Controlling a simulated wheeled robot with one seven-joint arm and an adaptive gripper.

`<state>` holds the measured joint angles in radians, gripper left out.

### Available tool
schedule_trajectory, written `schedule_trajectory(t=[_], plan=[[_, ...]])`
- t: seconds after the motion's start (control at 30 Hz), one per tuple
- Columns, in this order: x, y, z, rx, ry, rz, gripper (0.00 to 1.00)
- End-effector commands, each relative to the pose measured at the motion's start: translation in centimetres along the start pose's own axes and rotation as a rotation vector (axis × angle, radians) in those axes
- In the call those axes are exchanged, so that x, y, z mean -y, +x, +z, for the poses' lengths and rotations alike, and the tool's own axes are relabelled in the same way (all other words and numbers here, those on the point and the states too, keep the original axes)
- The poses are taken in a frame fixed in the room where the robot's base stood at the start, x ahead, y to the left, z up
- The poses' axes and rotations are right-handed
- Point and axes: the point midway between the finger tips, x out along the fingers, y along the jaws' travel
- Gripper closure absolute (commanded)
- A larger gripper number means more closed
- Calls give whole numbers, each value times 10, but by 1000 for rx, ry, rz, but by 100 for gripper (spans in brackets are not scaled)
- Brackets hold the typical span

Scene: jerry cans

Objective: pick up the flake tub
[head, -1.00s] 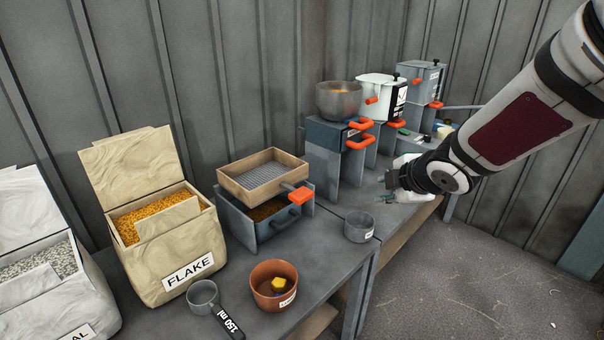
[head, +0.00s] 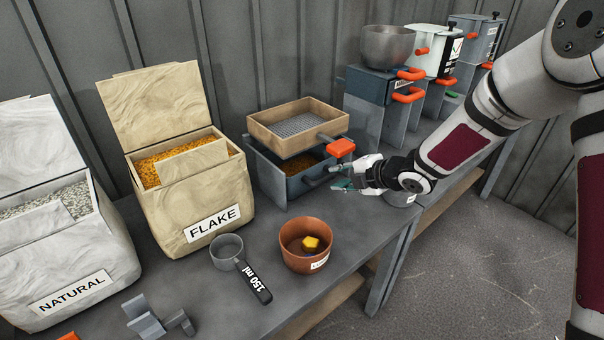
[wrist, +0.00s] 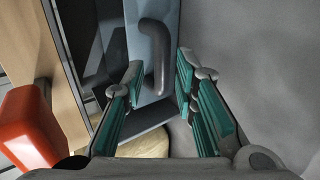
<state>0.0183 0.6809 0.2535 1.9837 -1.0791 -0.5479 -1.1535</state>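A tan bin labelled FLAKE (head: 195,205) stands on the bench at left centre in the head view, its lid raised and orange flakes inside. My gripper (head: 345,177) is to the right of the FLAKE bin, near the blue-grey tray under the sieve. In the wrist view my gripper (wrist: 158,105) is open, with two green-padded fingers apart. The tray's handle (wrist: 155,55) shows beyond the fingertips; I cannot tell whether they touch. Nothing is held.
A wooden sieve (head: 297,122) with an orange handle sits on the blue-grey tray (head: 290,185). A copper pot (head: 306,245) and a 150 ml scoop (head: 228,250) stand in front. A NATURAL bin (head: 70,255) is at left. Pots on stands line the back right.

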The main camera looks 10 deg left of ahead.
Motion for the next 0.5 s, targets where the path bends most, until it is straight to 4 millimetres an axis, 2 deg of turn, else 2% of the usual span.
schedule_trajectory(t=[0.27,0.5], plan=[[1,16,-2,-1,0,0,74],[4,50,-8,-1,0,0,74]])
